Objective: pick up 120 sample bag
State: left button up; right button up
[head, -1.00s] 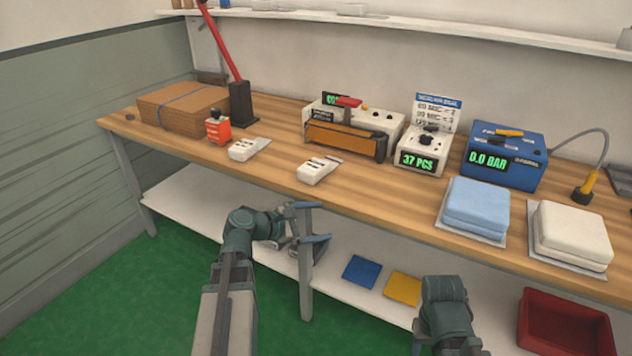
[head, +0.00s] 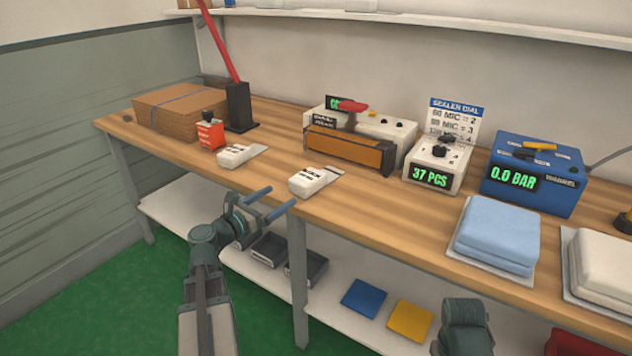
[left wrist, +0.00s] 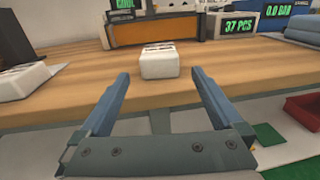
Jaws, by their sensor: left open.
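Two small white sample bags lie on the wooden bench, one (head: 237,155) further left and one (head: 314,181) nearer the front edge. Their printing is too small to read, so I cannot tell which is the 120 one. My left gripper (head: 282,198) is open and empty, just off the bench's front edge, below and left of the nearer bag. In the left wrist view, that nearer bag (left wrist: 160,62) appears ahead, between the open fingertips (left wrist: 160,73), apparently untouched. The other bag (left wrist: 22,79) is at the left there. My right gripper is out of view; only part of its arm shows.
The bench (head: 390,210) carries a small red box (head: 210,134), a sealer (head: 347,150), a counter reading 37 PCS (head: 437,168), a blue 0.0 BAR unit (head: 535,183) and folded blue cloth (head: 497,232). Dark trays (head: 268,249) sit on the lower shelf.

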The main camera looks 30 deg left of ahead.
pick_arm(q)
send_near(309, 175)
jog(key=w, duration=0.3)
jog(key=w+d, duration=0.1)
jog(key=shift+w+f, duration=0.35)
jog(key=shift+w+d+r, duration=0.1)
jog(key=shift+w+d, duration=0.05)
jog(key=shift+w, duration=1.15)
jog(key=shift+w+d+r, duration=0.1)
jog(key=shift+w+d, duration=0.1)
jog(key=shift+w, duration=1.1)
jog(key=c, duration=1.2)
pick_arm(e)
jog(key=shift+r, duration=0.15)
pick_arm(q)
jog(key=shift+r+p, duration=0.1)
jog(key=shift+p, duration=0.2)
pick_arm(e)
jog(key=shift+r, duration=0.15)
